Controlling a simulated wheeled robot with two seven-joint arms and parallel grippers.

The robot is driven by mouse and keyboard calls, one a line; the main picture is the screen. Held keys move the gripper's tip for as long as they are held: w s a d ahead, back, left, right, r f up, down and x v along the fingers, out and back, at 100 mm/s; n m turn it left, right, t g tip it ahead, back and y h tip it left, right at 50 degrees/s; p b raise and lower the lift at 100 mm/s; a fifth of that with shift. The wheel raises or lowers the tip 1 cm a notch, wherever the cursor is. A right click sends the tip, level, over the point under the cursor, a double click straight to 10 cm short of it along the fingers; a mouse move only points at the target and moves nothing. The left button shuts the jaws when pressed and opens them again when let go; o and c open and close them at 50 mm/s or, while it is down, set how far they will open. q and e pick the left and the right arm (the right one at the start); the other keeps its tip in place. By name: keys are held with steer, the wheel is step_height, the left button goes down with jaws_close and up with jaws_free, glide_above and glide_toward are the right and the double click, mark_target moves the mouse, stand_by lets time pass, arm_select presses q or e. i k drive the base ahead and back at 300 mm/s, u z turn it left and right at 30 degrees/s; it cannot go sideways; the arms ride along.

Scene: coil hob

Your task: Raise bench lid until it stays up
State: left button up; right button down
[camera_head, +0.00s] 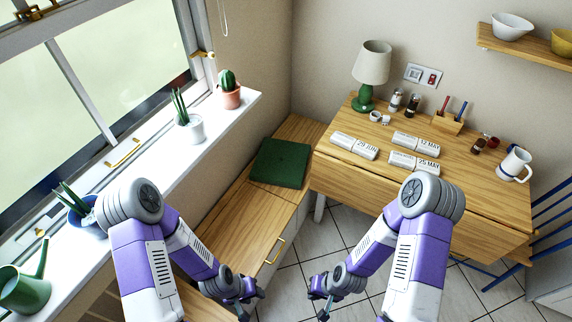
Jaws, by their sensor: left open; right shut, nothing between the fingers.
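The wooden bench (238,232) runs along the wall under the window, its top flat and closed as far as I can see. A dark green cushion (280,163) lies on its far part. My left gripper (254,300) is open and low, over or beside the near front edge of the bench, apart from the handle. My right gripper (318,298) is shut and empty, over the tiled floor to the right of the bench. My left arm hides part of the near bench.
A wooden table (335,172) with a lamp (371,75), date blocks, small jars and a mug (514,164) stands at the right. The window sill (160,150) holds potted plants and a green watering can (24,289). Tiled floor (340,232) is free between bench and table.

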mark_target(242, 237)
steer(key=k, duration=1.3)
steer(key=z, duration=0.6)
steer(key=i, duration=0.9)
steer(key=u, duration=0.4)
steer(key=i, duration=0.85)
steer(key=u, duration=1)
